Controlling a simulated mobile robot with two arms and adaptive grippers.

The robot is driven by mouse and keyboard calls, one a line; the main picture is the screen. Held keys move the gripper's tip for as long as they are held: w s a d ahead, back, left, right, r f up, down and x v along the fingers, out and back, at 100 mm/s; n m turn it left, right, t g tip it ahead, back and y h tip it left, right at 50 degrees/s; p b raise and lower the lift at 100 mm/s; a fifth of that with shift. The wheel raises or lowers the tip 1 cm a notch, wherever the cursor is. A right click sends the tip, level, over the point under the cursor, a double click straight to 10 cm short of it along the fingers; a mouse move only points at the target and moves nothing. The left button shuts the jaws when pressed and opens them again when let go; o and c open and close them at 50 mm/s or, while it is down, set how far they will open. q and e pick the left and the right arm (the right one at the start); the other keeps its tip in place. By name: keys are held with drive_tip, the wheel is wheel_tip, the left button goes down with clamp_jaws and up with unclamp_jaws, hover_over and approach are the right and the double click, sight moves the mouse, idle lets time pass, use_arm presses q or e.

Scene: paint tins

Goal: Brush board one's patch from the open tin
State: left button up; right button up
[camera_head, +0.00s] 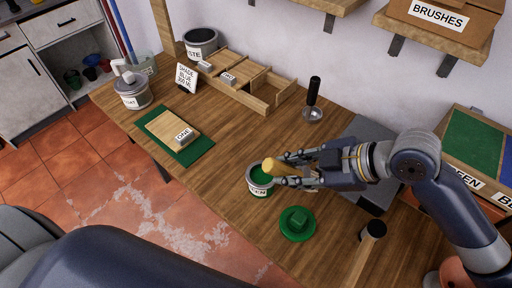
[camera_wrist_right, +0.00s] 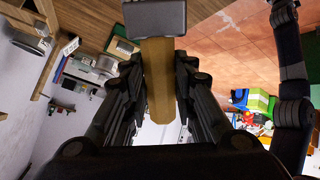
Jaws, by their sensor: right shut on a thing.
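My right gripper (camera_head: 285,170) is shut on a brush with a pale wooden handle (camera_head: 272,165). The handle also shows between the fingers in the right wrist view (camera_wrist_right: 158,80), with a grey block (camera_wrist_right: 155,18) at its far end. The held brush is at the open tin (camera_head: 260,190), which contains green paint and has a partly hidden label ending in "EEN". I cannot tell whether the brush touches the paint. Board one (camera_head: 161,124) is a pale wooden board on a green mat (camera_head: 195,152), with a block marked ONE (camera_head: 184,136) on it. My left gripper is not in view.
A green lid-like disc (camera_head: 297,232) lies before the tin. A black-handled tool (camera_head: 314,92) stands behind. A wooden rack (camera_head: 262,92), a SHADE BLUE card (camera_head: 187,77) and the waste tin (camera_head: 200,40) are farther back. Bench space between board and tin is clear.

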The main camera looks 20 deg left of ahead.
drive_tip(key=w+a+r+n+g+y, duration=0.1)
drive_tip(key=a+r+n+g+y, duration=0.15)
drive_tip(key=a+n+g, duration=0.4)
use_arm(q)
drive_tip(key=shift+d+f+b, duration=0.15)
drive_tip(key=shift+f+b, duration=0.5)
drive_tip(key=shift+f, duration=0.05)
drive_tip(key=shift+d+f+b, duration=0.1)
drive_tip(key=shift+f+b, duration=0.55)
use_arm(e)
drive_tip(key=shift+m+t, duration=0.55)
drive_tip(key=shift+m, duration=0.2)
drive_tip(key=shift+w+a+f, duration=0.1)
drive_tip(key=shift+a+f, duration=0.2)
drive_tip(key=shift+f, duration=0.75)
drive_tip(key=shift+s+a+f, duration=0.1)
drive_tip(key=shift+a+f, duration=0.25)
drive_tip(key=shift+f, duration=0.7)
drive_tip(key=shift+w+a+f, duration=0.1)
drive_tip(key=shift+a+f, duration=0.2)
drive_tip(key=shift+f, duration=0.75)
use_arm(q)
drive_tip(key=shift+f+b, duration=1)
drive_tip(key=shift+b, duration=0.05)
use_arm(e)
drive_tip(key=shift+f, duration=0.75)
